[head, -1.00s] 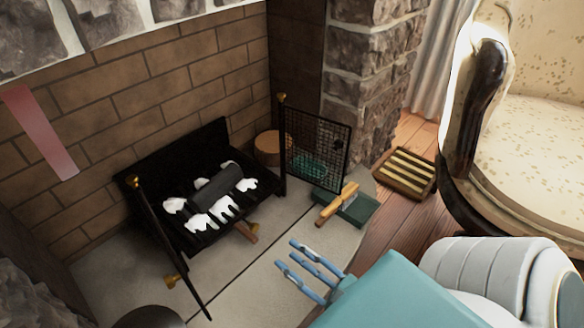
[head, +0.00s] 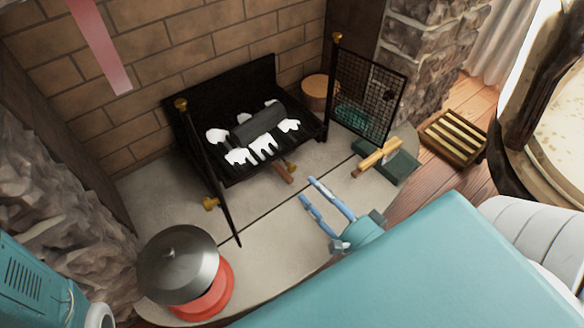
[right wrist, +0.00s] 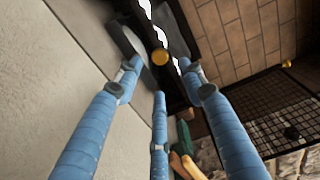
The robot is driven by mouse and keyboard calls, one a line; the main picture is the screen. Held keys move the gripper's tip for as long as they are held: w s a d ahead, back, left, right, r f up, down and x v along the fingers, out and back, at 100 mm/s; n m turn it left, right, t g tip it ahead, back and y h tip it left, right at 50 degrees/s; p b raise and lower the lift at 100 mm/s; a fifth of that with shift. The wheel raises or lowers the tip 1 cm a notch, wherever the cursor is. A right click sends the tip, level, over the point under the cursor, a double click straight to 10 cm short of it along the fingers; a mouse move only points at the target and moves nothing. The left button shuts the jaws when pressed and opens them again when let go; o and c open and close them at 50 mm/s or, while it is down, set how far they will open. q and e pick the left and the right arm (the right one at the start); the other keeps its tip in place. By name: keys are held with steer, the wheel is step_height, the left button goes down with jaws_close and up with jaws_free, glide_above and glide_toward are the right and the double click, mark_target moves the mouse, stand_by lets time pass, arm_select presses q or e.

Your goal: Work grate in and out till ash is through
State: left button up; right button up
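The black fireplace grate (head: 190,146) stands against the brick back wall in the head view. White ash lumps (head: 264,147) and a dark log (head: 258,122) lie on it. A wooden handle (head: 283,173) sticks out low at its front, on the right side. My right gripper (head: 307,189) is open and empty, its blue fingers just in front of and to the right of this handle. My left gripper is not in view.
A black mesh screen (head: 372,92) stands right of the grate, near a green box with a yellow-handled brush (head: 377,158). A slatted wooden tray (head: 455,138) lies beyond. A dark lidded pot (head: 178,262) on a red base (head: 213,296) stands front left. Bare hearth lies between.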

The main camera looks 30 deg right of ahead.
mark_target(293, 170)
steer(key=w+b, duration=0.1)
steer(key=w, duration=0.2)
steer(key=w+b, duration=0.2)
steer(key=w+a+b, duration=0.1)
steer(key=w, duration=0.2)
steer(key=shift+w+a+f, duration=0.1)
steer(key=shift+w+f, duration=0.05)
steer(key=shift+w, duration=0.2)
steer(key=shift+w+b, duration=0.45)
steer(key=shift+w, duration=0.15)
jaws_close()
